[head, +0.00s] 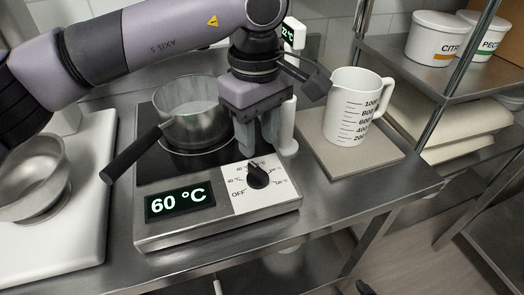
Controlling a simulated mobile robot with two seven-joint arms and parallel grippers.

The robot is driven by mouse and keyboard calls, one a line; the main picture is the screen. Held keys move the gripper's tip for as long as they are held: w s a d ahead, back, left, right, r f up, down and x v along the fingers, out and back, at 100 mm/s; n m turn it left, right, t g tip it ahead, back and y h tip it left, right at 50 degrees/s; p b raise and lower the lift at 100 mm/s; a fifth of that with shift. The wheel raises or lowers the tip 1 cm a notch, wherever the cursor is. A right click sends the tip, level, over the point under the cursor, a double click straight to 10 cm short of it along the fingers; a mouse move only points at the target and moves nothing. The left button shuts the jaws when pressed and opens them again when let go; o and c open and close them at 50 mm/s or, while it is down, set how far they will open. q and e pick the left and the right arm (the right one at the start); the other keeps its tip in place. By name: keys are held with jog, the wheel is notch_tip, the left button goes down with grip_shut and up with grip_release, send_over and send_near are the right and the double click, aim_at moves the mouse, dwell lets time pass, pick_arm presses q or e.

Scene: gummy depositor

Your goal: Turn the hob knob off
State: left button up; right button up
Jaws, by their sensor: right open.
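The black hob knob (258,177) sits on a white dial plate (272,199) at the front right of the hob. Its pointer is turned towards the back of the dial, away from the OFF mark at the front left. The hob display (167,203) reads 60 °C. My left gripper (256,147) points down just behind the knob, over the right of the hob, seemingly not touching it. Its fingers show with a narrow gap, and whether they are open or shut is unclear. My right gripper is not in view.
A steel pan (194,118) stands on the hob, its black handle (131,155) reaching front left. A white upright holder (287,128) is right beside my left gripper. A measuring jug (352,108) stands on a mat (335,166) at right. A steel bowl (35,172) is at left.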

aim_at(257, 168)
pick_arm(q)
jog(key=shift+w+a+f, duration=0.15)
notch_tip(257, 168, down, 7)
jog(key=shift+r+p, duration=0.2)
jog(key=shift+p, duration=0.4)
grip_shut()
